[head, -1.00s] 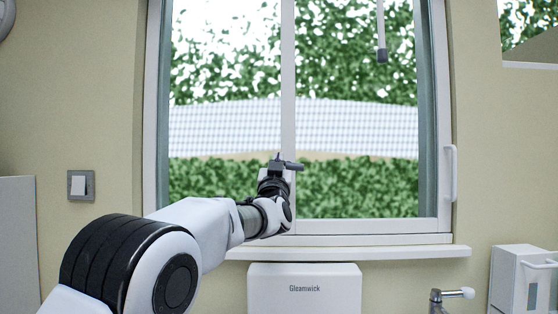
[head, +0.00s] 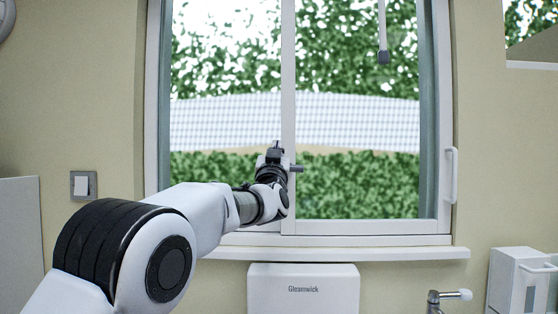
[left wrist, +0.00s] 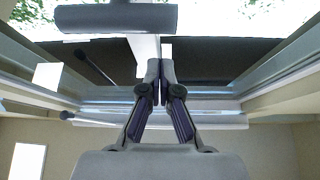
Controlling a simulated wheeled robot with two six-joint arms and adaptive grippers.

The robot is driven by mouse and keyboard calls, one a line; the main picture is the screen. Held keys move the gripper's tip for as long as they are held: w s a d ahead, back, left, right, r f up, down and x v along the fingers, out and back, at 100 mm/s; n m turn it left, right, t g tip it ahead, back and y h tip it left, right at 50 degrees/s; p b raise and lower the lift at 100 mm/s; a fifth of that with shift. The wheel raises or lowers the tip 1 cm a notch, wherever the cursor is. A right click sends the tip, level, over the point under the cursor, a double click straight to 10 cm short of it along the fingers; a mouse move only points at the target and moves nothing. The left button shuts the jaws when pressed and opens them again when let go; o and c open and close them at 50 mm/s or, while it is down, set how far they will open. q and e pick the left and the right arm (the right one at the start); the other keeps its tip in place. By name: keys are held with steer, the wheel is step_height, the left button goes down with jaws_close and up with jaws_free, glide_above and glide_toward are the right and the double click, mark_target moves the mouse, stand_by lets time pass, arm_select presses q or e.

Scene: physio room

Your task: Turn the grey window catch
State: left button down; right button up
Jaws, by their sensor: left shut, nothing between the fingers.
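The grey window catch (head: 297,168) is on the upright bar in the middle of the window. In the head view only its right end shows, sticking out level from behind my left gripper (head: 276,147). In the left wrist view the catch (left wrist: 115,18) is a dark grey bar lying crosswise near the top edge. My left gripper (left wrist: 160,66) is shut and empty there, its fingertips just below the catch with a small gap in the picture. I cannot tell whether they touch it. My right gripper is not in view.
The window frame (head: 445,110) has a white handle (head: 451,175) on its right side. Below are the sill (head: 400,254) and a white Gleamwick box (head: 304,292). A tap (head: 450,295) and a white dispenser (head: 508,278) stand at the lower right. A grey rod (head: 383,55) hangs at the top.

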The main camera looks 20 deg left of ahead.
arm_select(q)
steer(key=b+v, duration=0.5)
steer(key=v, duration=0.5)
steer(key=shift+d, duration=0.3)
steer(key=shift+a, duration=0.1)
steer(key=shift+s, duration=0.1)
